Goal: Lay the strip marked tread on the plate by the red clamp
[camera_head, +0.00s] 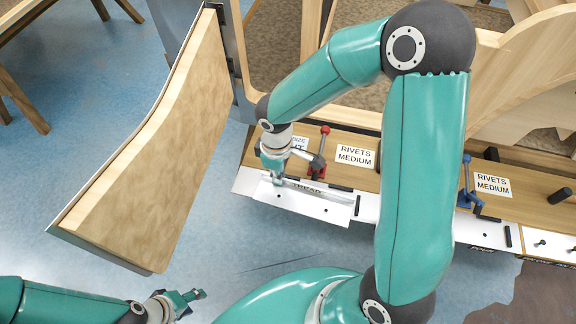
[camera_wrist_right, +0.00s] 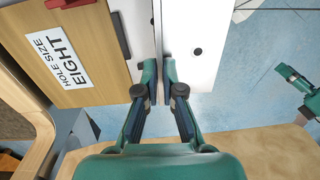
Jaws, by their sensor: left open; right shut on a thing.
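The white metal strip marked TREAD (camera_head: 305,208) is at the plate by the red clamp, its label partly hidden in the head view. My right gripper (camera_head: 277,178) is shut on the strip's raised edge near its left end. In the right wrist view the right gripper (camera_wrist_right: 158,88) pinches this edge, and the strip (camera_wrist_right: 205,35) lies to its right. The white plate (camera_head: 366,208) shows behind and beside the strip; I cannot tell whether they touch. The red clamp (camera_head: 318,160) stands just behind. My left gripper (camera_head: 188,298) is open and empty at lower left.
A blue clamp (camera_head: 467,185) stands further right along the wooden bench. Labels reading RIVETS MEDIUM (camera_head: 356,156) and EIGHT (camera_wrist_right: 60,55) lie on the wood. A large curved wooden panel (camera_head: 150,150) stands at left.

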